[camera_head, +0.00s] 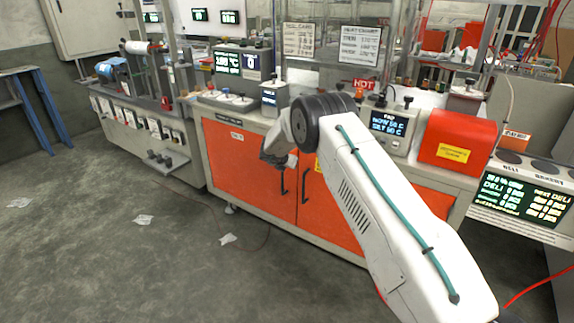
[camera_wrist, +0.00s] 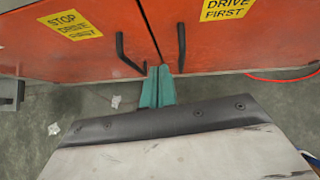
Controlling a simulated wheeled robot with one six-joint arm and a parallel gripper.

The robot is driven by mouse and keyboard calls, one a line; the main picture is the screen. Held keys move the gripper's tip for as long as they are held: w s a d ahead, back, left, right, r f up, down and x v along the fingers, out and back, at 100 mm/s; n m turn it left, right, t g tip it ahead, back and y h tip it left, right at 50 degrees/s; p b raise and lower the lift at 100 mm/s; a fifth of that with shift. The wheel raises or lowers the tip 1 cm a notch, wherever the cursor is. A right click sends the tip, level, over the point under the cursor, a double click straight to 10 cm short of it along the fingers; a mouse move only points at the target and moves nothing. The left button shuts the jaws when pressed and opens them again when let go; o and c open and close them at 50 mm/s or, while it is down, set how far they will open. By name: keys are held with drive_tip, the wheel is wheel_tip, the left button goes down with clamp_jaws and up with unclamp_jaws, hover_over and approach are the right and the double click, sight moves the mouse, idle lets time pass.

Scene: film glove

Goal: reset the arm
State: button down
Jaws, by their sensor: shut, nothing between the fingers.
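My arm reaches forward from the lower right in the head view, bent at a dark joint. My gripper (camera_head: 276,158) hangs in front of the orange cabinet doors (camera_head: 228,158), partly hidden behind the arm. In the wrist view the teal fingers of my gripper (camera_wrist: 157,84) lie together, shut and empty. Behind them are the orange doors (camera_wrist: 90,58) with black handles. I cannot tell the exact gap between the fingers and the doors.
A winding machine (camera_head: 130,62) stands left, a blue-legged stand (camera_head: 42,105) at far left. Paper scraps (camera_head: 143,220) and a thin cable lie on open floor. A red cable (camera_head: 530,290) is at lower right.

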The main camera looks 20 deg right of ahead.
drive_tip(key=s+a+r+n+t+y, duration=0.1)
drive_tip(key=s+a+r+n+y, duration=0.15)
drive_tip(key=a+n, duration=0.45)
drive_tip(key=s+a+r+n+t+y, duration=0.15)
drive_tip(key=a+n+y, duration=0.25)
drive_tip(key=n, duration=0.5)
drive_tip(key=s+a+r+n+g+y, duration=0.3)
drive_tip(key=s+a+r+n+y, duration=0.3)
drive_tip(key=s+r+n, duration=0.6)
drive_tip(key=s+r+n+g+h, duration=0.15)
drive_tip(key=s+r+n, duration=0.4)
drive_tip(key=s, duration=0.65)
drive_tip(key=s+r+n+g, duration=0.35)
drive_tip(key=s+n, duration=0.25)
drive_tip(key=s, duration=0.6)
drive_tip(key=s+d+r+n+h, duration=0.1)
drive_tip(key=s+d+r, duration=0.1)
drive_tip(key=s, duration=0.7)
drive_tip(key=s+d+r+n+h, duration=0.2)
drive_tip(key=s+d+r, duration=0.1)
drive_tip(key=s, duration=0.6)
drive_tip(key=s+d+r+n+h, duration=0.1)
drive_tip(key=s+d+r+n, duration=0.1)
drive_tip(key=s, duration=0.7)
drive_tip(key=shift+s+d+r+t+h, duration=0.35)
drive_tip(key=shift+d+r, duration=0.15)
drive_tip(key=shift+d, duration=0.9)
